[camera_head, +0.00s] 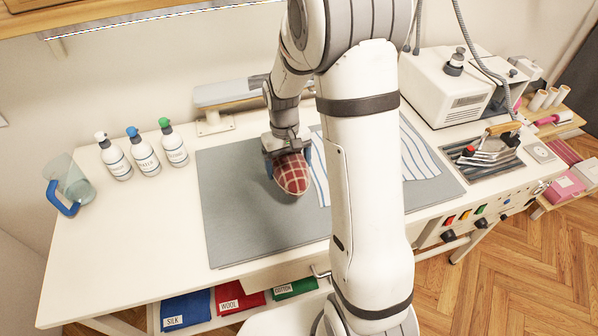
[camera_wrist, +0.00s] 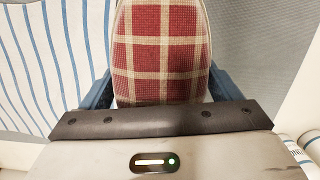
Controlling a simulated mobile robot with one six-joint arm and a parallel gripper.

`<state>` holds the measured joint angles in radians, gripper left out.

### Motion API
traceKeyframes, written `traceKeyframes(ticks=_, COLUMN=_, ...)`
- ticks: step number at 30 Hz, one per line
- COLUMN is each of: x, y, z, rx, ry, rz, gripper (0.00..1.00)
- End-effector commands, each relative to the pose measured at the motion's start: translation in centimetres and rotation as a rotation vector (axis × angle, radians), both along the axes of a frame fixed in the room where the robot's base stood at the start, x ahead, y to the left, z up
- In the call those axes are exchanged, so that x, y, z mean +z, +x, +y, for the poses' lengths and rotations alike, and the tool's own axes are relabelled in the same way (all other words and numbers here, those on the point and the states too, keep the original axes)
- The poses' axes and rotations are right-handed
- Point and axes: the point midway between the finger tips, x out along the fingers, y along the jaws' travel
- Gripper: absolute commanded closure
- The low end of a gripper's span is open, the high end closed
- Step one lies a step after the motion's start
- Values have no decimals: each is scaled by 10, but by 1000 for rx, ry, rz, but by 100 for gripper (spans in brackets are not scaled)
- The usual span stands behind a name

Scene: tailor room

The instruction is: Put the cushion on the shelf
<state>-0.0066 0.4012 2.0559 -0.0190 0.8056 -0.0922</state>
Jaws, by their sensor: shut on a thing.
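The cushion (camera_head: 291,174) is a rounded red plaid pad with cream lines. It is above or on the grey mat on the white table; I cannot tell if it touches the mat. My gripper (camera_head: 289,157) is over its upper end, with its fingers on either side. In the wrist view the cushion (camera_wrist: 160,50) fills the space between the two blue fingers of my gripper (camera_wrist: 160,90), which is shut on it.
Three spray bottles (camera_head: 144,152) and a clear jug (camera_head: 68,182) stand at the left of the table. A grey sleeve board (camera_head: 225,93) is at the back. Striped cloth (camera_head: 420,155) lies right of the cushion. A white steam unit (camera_head: 450,85) and an iron (camera_head: 490,148) stand at the right.

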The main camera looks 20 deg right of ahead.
Motion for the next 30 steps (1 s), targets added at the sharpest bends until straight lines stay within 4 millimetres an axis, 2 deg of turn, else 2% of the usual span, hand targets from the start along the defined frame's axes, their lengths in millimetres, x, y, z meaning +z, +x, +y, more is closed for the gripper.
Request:
traceKeyframes(ticks=13, x=-49, y=0, z=-1, rx=-1, ry=0, rz=1, gripper=55)
traceKeyframes(ticks=26, x=-57, y=1, z=-1, rx=-2, ry=0, rz=-2, gripper=55)
traceKeyframes(ticks=27, x=-56, y=0, z=-1, rx=-2, ry=0, rz=-1, gripper=13)
traceKeyframes(ticks=30, x=-56, y=0, z=-1, rx=-3, ry=0, rz=-1, gripper=4)
